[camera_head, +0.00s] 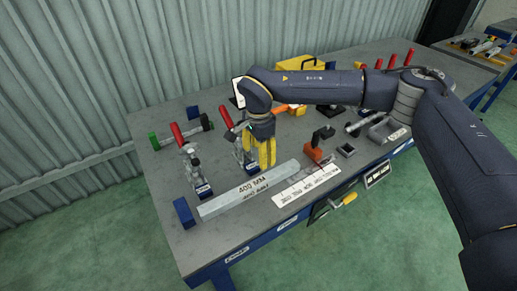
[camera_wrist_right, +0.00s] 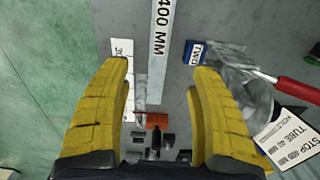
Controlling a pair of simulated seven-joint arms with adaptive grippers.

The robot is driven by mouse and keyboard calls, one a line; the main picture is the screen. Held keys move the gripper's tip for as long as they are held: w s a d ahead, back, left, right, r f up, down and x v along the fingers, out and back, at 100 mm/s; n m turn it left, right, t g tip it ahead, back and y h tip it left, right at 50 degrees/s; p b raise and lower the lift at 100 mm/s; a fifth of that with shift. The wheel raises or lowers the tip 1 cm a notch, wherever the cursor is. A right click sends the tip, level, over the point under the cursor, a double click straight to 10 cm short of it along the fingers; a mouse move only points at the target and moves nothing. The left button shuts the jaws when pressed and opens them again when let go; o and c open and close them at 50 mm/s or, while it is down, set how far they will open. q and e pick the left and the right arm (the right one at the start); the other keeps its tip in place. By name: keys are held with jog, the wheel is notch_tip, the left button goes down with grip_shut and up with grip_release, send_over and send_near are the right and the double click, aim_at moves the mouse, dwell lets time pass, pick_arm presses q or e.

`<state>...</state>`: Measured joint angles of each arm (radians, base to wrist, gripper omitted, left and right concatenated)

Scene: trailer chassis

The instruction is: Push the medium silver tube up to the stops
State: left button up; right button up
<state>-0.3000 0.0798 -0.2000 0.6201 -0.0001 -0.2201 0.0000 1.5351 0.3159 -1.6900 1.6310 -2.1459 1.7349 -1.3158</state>
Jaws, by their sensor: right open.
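A long silver square tube (camera_head: 245,193) marked 400 MM lies on the workbench, left of centre in the head view. It also shows in the wrist view (camera_wrist_right: 157,75), running up the picture between my fingers. A blue block (camera_head: 183,212) stands near its left end; I cannot tell whether they touch. Another blue block (camera_head: 193,113) stands farther back. My right gripper (camera_head: 262,153) is open, its yellow fingers pointing down above the bench behind the tube. In the wrist view the gripper (camera_wrist_right: 160,85) has nothing clearly held. My left gripper is out of view.
Red-handled clamps (camera_head: 190,160) stand behind the tube. A white printed strip (camera_head: 306,186) lies at its right, near an orange-and-black clamp (camera_head: 315,150). A yellow toolbox (camera_head: 299,66) is at the back. The front left of the workbench (camera_head: 215,240) is bare.

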aim_at(253, 183)
notch_tip(253, 183, down, 15)
jog(key=shift+f, duration=0.1)
dwell(0.5)
grip_shut()
dwell(0.6)
jog(key=shift+s+a, duration=0.7)
jog(key=shift+a, duration=0.25)
dwell(0.8)
jog(key=shift+w, duration=0.1)
jog(key=shift+c, duration=1.1)
grip_release()
jog(key=shift+w+a, duration=0.1)
jog(key=shift+o, duration=0.8)
